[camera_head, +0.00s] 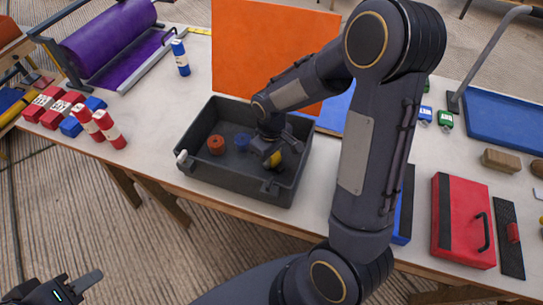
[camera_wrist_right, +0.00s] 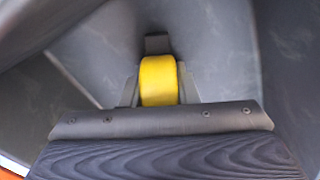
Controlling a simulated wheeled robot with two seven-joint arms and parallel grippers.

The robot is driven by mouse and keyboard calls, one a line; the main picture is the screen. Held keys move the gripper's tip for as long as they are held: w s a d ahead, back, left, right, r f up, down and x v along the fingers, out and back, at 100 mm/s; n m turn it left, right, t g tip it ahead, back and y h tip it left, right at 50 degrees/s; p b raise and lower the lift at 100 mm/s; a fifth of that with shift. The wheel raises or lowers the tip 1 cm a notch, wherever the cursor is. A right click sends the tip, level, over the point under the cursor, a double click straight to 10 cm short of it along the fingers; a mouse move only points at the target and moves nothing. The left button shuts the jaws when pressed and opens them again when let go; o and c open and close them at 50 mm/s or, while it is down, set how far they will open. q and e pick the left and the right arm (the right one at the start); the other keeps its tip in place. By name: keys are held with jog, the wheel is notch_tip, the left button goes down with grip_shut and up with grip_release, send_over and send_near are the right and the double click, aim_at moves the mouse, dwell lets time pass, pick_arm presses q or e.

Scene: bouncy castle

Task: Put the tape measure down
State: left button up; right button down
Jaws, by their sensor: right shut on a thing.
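The yellow tape measure (camera_head: 276,159) is inside the dark grey open bin (camera_head: 235,184) on the table, at the bin's right side. My right gripper (camera_head: 273,153) reaches down into the bin and is shut on it. In the right wrist view the tape measure (camera_wrist_right: 158,80) sits between the two fingers, with the bin's grey inside around it. I cannot tell whether it touches the bin floor. My left gripper (camera_head: 75,286) is at the bottom left, away from the table, only partly in frame; its jaw opening is unclear.
An orange roll (camera_head: 216,145) and a blue roll (camera_head: 242,141) lie in the bin, left of my right gripper. An orange panel (camera_head: 265,50) stands behind it. A red case (camera_head: 462,215) is at right. My right arm crosses above the table.

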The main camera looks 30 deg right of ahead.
jog(key=c, duration=1.1)
grip_release()
jog(key=shift+f, duration=0.1)
jog(key=shift+r+p, duration=0.3)
jog(key=shift+r, duration=0.05)
notch_tip(320, 180, up, 11)
jog(key=shift+f+p, duration=0.2)
jog(key=shift+p, duration=0.25)
jog(key=shift+s+r, duration=0.15)
jog(key=shift+r, duration=0.45)
jog(key=s+a+r+m+t+y, duration=0.1)
jog(key=s+t, duration=0.1)
jog(key=s, duration=0.3)
jog(key=s+a+r+m+t+y, duration=0.1)
jog(key=s+a+r+m, duration=0.1)
jog(key=s, duration=0.4)
jog(key=s+a+r+m+t+y, duration=0.1)
jog(key=s+r+m+t, duration=0.1)
jog(key=s, duration=0.3)
jog(key=shift+s+a+t+y, duration=0.15)
jog(key=shift+s+t+y, duration=0.15)
jog(key=shift+s+y, duration=0.1)
